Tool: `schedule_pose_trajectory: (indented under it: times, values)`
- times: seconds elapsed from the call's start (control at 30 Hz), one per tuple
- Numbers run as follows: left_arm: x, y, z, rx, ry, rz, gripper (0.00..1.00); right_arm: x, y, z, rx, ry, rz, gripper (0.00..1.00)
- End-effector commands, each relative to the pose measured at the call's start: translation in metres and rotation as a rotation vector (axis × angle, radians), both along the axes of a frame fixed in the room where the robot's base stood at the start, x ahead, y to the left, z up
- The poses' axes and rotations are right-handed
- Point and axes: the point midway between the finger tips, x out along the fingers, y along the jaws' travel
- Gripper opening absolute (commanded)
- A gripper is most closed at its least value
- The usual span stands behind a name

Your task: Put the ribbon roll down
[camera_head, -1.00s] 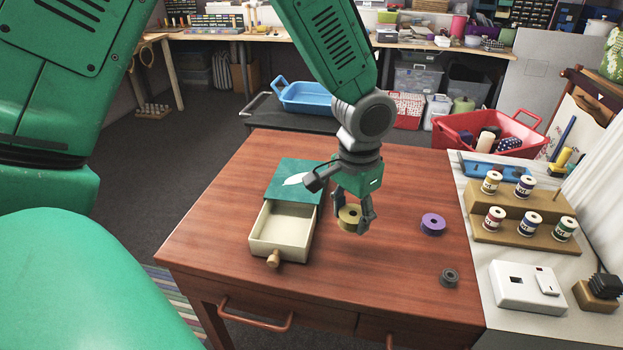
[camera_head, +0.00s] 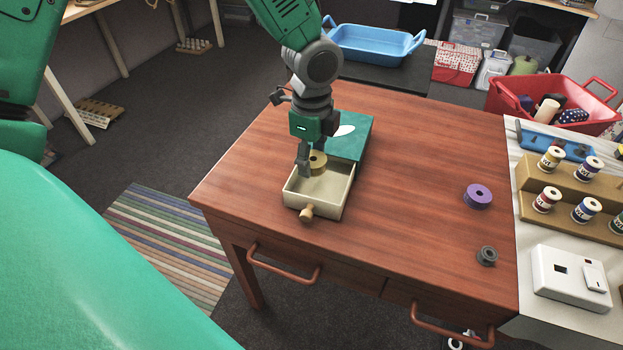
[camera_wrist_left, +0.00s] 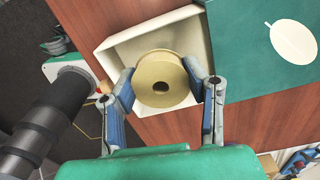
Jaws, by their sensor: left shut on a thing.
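The yellow-gold ribbon roll (camera_head: 318,160) is between the fingers of my left gripper (camera_head: 311,166), which is shut on it. In the left wrist view the roll (camera_wrist_left: 160,80) shows its round face and dark centre hole, with a finger on each side. The roll is over the open cream drawer (camera_head: 318,190) of the small green box (camera_head: 352,132). Whether it touches the drawer floor I cannot tell. In the left wrist view the drawer (camera_wrist_left: 118,48) surrounds the roll on its visible sides.
A purple roll (camera_head: 478,196) and a small grey roll (camera_head: 487,256) lie on the right of the wooden table (camera_head: 410,200). A thread spool rack (camera_head: 530,180) and white box (camera_head: 570,280) stand beyond its right edge. The table's middle is clear.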

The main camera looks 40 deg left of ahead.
Motion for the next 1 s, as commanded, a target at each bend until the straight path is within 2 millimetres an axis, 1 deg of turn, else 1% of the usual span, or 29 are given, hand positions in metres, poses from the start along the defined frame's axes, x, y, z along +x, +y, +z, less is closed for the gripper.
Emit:
schedule_pose_trajectory:
  times: [0.03,0.1,0.27,0.47,0.53,0.73,0.87,0.9,0.93,1.0]
  values:
    - [0.0,0.001,-0.011,0.0,0.001,0.001,0.2,0.0,0.0,-0.005,0.0,0.0,0.0,0.0]
    - [0.0,0.001,-0.019,0.0,0.001,0.001,0.2,0.0,0.0,-0.006,0.0,0.0,0.0,0.0]
    - [0.0,0.001,-0.029,-0.001,-0.001,0.001,0.2,0.0,0.0,-0.008,0.0,0.0,0.0,0.0]
    - [-0.001,0.001,-0.057,0.001,0.001,0.003,0.2,0.0,0.0,-0.017,0.0,0.0,0.001,0.0]
    - [0.0,0.0,-0.06,0.0,-0.002,0.003,0.2,0.0,0.0,-0.017,0.0,0.0,0.001,0.0]
    - [0.0,0.0,-0.059,-0.001,-0.003,0.003,0.2,0.0,0.0,-0.016,0.0,0.0,0.001,0.0]
    - [0.0,0.001,-0.063,-0.001,-0.001,0.003,0.2,0.0,0.0,-0.016,0.0,0.0,0.001,0.0]
    - [0.0,0.001,-0.062,-0.001,-0.002,0.004,0.54,0.0,0.0,-0.016,0.0,0.0,0.001,0.0]
    - [0.0,0.001,-0.062,-0.001,-0.002,0.003,0.61,0.0,0.0,-0.016,0.0,0.0,0.001,0.0]
    - [0.0,0.001,-0.062,-0.001,-0.002,0.003,0.61,0.0,0.0,-0.016,0.0,0.0,0.001,0.0]
